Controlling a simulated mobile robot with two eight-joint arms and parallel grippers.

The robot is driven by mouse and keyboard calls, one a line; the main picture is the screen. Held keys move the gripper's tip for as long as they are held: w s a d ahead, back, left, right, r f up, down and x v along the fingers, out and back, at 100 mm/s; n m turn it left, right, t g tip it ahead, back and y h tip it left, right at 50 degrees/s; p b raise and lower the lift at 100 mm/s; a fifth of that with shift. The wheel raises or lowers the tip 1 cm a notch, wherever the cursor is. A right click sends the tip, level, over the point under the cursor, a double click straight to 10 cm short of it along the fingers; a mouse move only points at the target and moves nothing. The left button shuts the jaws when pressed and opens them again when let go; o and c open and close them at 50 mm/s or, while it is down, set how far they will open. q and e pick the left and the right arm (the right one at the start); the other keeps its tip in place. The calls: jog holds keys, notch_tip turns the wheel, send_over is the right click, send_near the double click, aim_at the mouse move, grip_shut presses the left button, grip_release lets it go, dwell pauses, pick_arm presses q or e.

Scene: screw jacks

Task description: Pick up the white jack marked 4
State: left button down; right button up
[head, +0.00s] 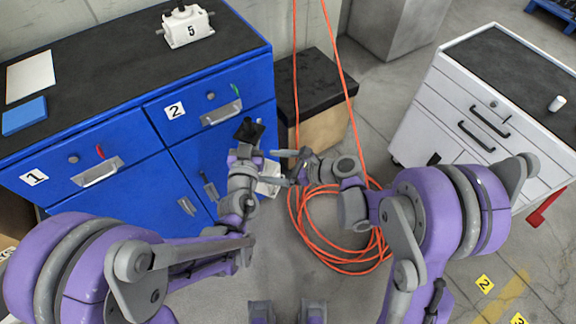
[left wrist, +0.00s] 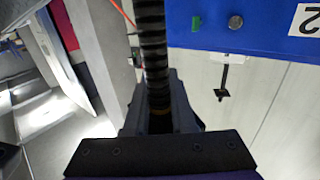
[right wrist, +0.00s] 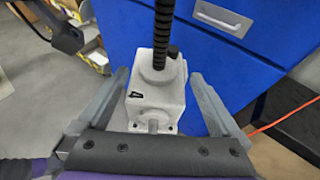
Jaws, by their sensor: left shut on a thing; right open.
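The white jack marked 4 (right wrist: 155,105) hangs or stands upright in front of the blue cabinet, its black threaded screw (right wrist: 164,30) rising from the body. In the head view its white body (head: 270,184) shows only partly behind my grippers. My left gripper (head: 246,150) is shut on the jack's black screw, which also runs up between its fingers in the left wrist view (left wrist: 152,50). My right gripper (right wrist: 158,75) is open, with one finger on each side of the jack body and visible gaps to it. Whether anything supports the base is hidden.
The blue cabinet (head: 135,140) with a black top bears a white jack marked 5 (head: 187,27), a white sheet and a blue block. An orange cable (head: 340,262) lies coiled on the floor. A black-topped box (head: 315,85) and a white cabinet (head: 470,115) stand to the right.

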pick_arm(q)
jog(key=shift+r, duration=0.1)
pick_arm(e)
jog(key=shift+x, duration=1.95)
jog(key=shift+c, duration=0.3)
jog(key=shift+w, duration=0.1)
grip_shut()
pick_arm(q)
jog(key=c, duration=1.1)
grip_release()
pick_arm(e)
jog(key=shift+r, duration=0.2)
pick_arm(q)
jog(key=o, duration=0.4)
jog(key=shift+o, duration=0.2)
